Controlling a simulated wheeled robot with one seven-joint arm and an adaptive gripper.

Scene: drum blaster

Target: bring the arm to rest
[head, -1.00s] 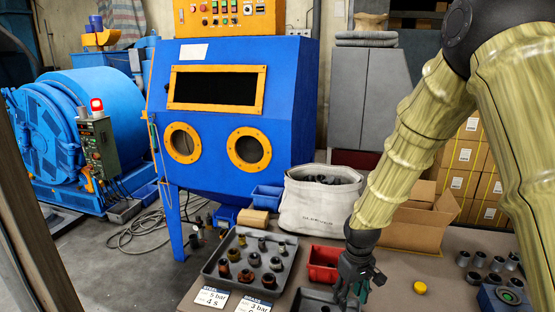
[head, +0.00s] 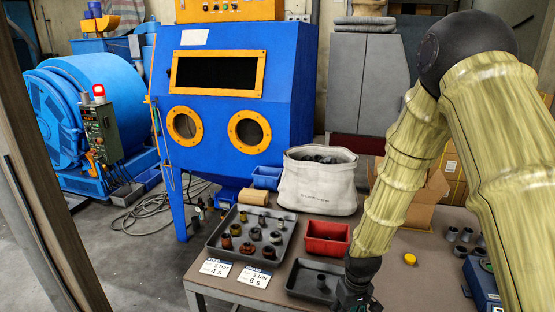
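My gripper (head: 355,300) is at the bottom of the head view, low by the front edge of the table (head: 225,287). It is dark and partly cut off by the picture's lower edge, so I cannot tell whether its fingers are open or shut. It overlaps the right side of a dark grey tray (head: 304,268). My arm, in a pale yellow-green cover, comes down from the upper right. No held object shows at the gripper.
A grey tray (head: 215,250) holds several brown and dark fittings, with two cards in front. A red bin (head: 327,238), a white fabric bag (head: 316,190) and a yellow cap (head: 409,259) stand near my arm. Dark fittings (head: 466,235) and a blue device (head: 481,282) are right.

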